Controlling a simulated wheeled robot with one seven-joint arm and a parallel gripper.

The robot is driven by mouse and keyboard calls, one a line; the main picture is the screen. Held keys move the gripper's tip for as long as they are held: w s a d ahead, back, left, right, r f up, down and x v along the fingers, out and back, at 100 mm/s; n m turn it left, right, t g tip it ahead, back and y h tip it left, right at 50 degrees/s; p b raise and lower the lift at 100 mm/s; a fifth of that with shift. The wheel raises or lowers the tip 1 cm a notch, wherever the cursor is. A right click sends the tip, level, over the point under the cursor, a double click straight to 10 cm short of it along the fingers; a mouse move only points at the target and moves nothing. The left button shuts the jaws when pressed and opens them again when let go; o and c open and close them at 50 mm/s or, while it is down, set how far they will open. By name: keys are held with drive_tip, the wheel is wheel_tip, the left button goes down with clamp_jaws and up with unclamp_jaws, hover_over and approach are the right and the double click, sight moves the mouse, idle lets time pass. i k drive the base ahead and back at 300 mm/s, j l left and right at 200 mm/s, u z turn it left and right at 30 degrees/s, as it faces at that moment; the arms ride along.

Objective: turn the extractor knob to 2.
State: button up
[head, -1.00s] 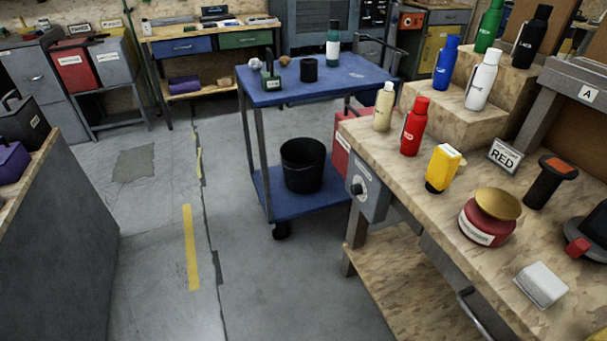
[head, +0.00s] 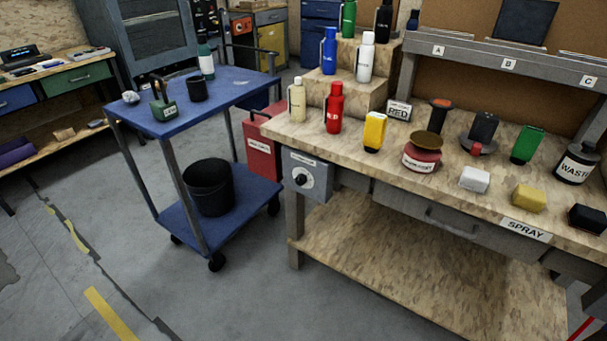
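A grey control box (head: 307,175) with a white dial plate hangs at the left front corner of the wooden workbench, below its top. A black round knob (head: 301,179) sits in the middle of the dial. The dial's marks and the label above it are too small to read, so I cannot tell the knob's setting. My gripper is not in view.
The workbench (head: 340,143) carries several bottles, a red tin and coloured blocks. A blue cart (head: 170,121) with a black bucket (head: 208,187) stands left of the box. A red cabinet (head: 262,147) is behind it. Floor in front (head: 235,300) is clear.

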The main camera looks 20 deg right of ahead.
sight(301, 180)
drive_tip(key=i+j+u, duration=0.1)
drive_tip(key=i+j, duration=0.95)
drive_tip(key=i, duration=0.1)
